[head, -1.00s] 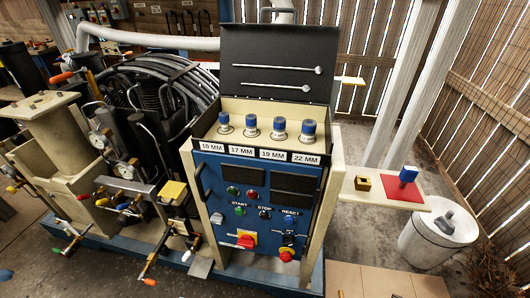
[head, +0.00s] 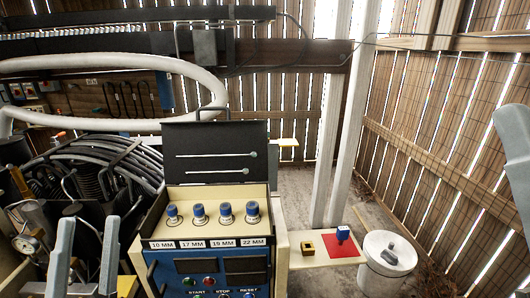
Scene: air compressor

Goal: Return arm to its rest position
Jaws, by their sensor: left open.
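My left gripper (head: 88,225) is at the lower left of the head view. Its two grey fingers point up and stand apart with nothing held between them. It appears in front of the hoses and gauges, left of the blue control panel (head: 205,273). Its arm is below the picture's edge.
Sockets with blue tops (head: 198,213) stand in the cream tray, under the open black lid (head: 215,150). A side shelf (head: 300,262) holds a yellow block (head: 307,249) and a blue piece (head: 343,232) on a red mat. A white bin (head: 387,250) stands right.

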